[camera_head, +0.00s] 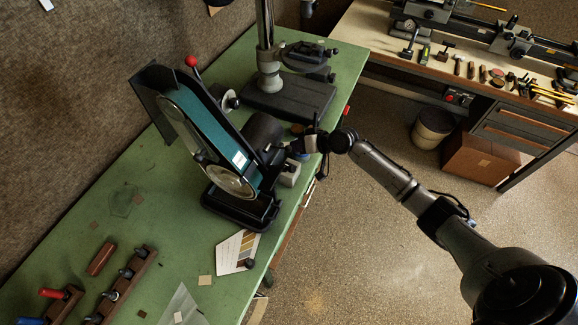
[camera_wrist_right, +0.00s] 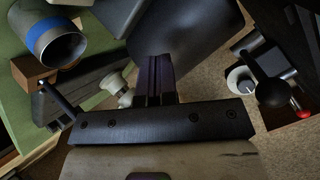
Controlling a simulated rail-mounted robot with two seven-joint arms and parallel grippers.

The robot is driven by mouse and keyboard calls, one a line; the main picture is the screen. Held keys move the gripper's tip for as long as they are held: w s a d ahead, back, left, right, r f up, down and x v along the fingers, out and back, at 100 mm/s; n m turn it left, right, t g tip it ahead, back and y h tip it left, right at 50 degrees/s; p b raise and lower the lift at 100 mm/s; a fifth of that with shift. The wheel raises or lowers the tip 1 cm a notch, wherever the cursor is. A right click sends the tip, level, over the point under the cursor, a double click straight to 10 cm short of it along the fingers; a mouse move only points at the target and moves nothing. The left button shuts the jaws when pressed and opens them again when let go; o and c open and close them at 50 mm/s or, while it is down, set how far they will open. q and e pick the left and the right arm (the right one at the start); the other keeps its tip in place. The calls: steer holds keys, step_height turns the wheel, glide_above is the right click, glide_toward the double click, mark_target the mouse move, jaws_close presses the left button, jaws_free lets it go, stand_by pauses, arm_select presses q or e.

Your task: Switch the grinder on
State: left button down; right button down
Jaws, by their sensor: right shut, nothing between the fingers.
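The belt grinder (camera_head: 214,130) stands on the green bench, with a teal belt guard, a dark motor (camera_head: 264,133) at its right side and a black base (camera_head: 240,208). A pale grey box (camera_head: 290,173) sits beside the motor. My right gripper (camera_head: 272,152) is at the motor side of the grinder. In the right wrist view its dark fingers (camera_wrist_right: 157,80) are together and empty, in front of a large dark rounded body (camera_wrist_right: 190,28). A cream knob-like part (camera_wrist_right: 118,90) shows just left of the fingers. I cannot tell which part is the switch. My left gripper is out of view.
A column stand (camera_head: 290,93) is behind the grinder on the green bench (camera_head: 160,208). A colour card (camera_head: 238,252) lies in front. A blue-banded cylinder (camera_wrist_right: 55,38) shows in the right wrist view.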

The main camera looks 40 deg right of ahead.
steer(key=f+b, duration=0.2)
steer(key=w+f+b, duration=0.1)
steer(key=f+b, duration=0.1)
steer(key=f, duration=0.1)
steer(key=f+b, duration=0.3)
steer(key=shift+w+a, duration=0.2)
steer(key=shift+a, duration=0.15)
steer(key=shift+f, duration=0.25)
stand_by(0.9)
stand_by(0.8)
steer(key=shift+f+b, duration=0.15)
steer(key=shift+b, duration=0.2)
